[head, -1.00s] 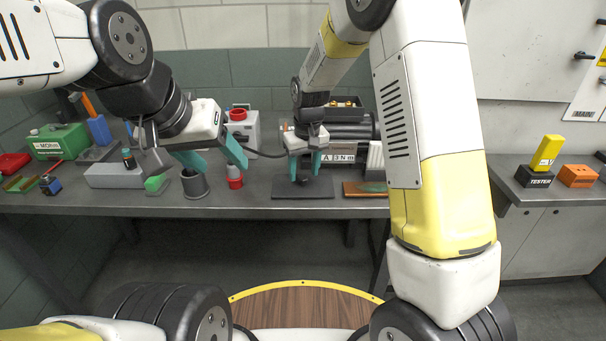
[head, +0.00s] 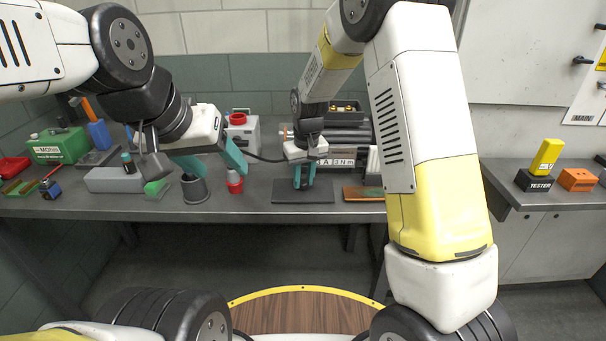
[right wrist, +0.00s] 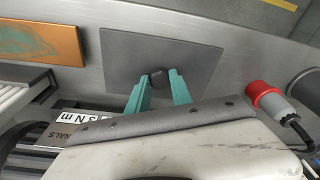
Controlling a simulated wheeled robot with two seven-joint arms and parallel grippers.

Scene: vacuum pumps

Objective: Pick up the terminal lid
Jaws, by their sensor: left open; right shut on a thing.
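The terminal lid appears to be the flat dark grey rectangular plate (head: 322,196) with a small dark knob, lying on the bench in front of the motor. It also shows in the right wrist view (right wrist: 200,52), with its knob (right wrist: 158,74) near its middle. The plate looks flat on the bench. My left gripper (head: 218,173) is open and empty, above the bench near a grey cup.
The motor (head: 345,138) stands behind. A green case (head: 58,146) and a grey box (head: 113,180) are further left.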

